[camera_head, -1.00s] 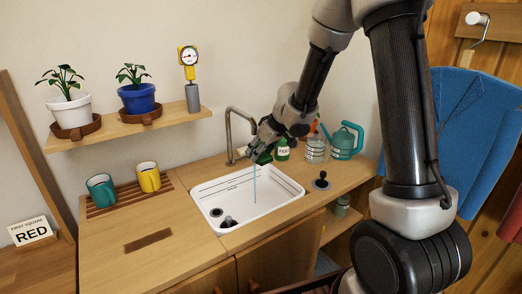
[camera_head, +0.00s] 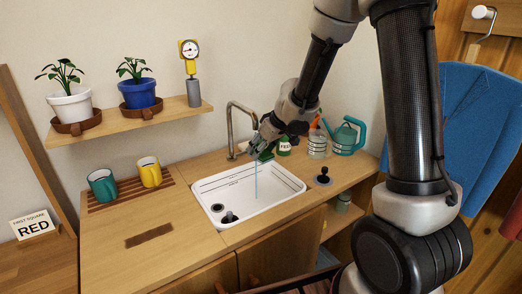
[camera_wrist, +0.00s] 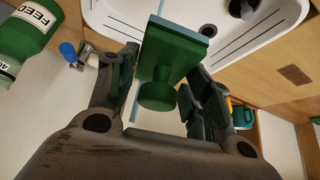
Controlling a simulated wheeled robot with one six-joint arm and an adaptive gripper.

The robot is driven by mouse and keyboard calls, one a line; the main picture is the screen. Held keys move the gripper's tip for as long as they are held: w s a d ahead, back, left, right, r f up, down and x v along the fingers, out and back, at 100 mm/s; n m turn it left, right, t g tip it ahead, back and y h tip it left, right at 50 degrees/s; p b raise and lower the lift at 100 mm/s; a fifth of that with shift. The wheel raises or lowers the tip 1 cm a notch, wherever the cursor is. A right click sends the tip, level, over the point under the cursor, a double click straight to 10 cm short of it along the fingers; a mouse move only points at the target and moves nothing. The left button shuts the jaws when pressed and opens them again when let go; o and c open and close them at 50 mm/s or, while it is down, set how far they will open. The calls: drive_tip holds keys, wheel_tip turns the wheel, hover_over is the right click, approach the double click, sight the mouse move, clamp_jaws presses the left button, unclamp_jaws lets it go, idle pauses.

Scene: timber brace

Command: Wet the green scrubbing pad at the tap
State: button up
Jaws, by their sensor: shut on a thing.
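My gripper (camera_head: 262,146) is over the back part of the white sink (camera_head: 215,204), next to the curved tap (camera_head: 230,133). In the wrist view my gripper (camera_wrist: 158,88) is shut on the green scrubbing pad (camera_wrist: 172,57), between its two fingers. The pad has a green block with a round knob and a paler teal face pointing toward the sink. A thin blue water stream (camera_head: 256,182) falls into the sink just below my gripper. In the wrist view the stream (camera_wrist: 146,50) runs close along the pad's left side; I cannot tell whether it touches.
A green FEED bottle (camera_head: 284,145), a clear jar (camera_head: 317,146) and a teal watering can (camera_head: 346,139) stand right of the sink. A black-knobbed plug (camera_head: 323,178) is on the counter. Two mugs (camera_head: 103,186) stand on a slatted rack at left. The left counter is mostly clear.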

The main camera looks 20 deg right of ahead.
sight(262, 156)
drive_tip(key=shift+s+a, duration=0.25)
drive_tip(key=shift+s, duration=0.7)
drive_tip(key=shift+s+a, duration=0.25)
drive_tip(key=shift+s, duration=0.65)
drive_tip(key=shift+s+a, duration=0.25)
drive_tip(key=shift+s, duration=0.7)
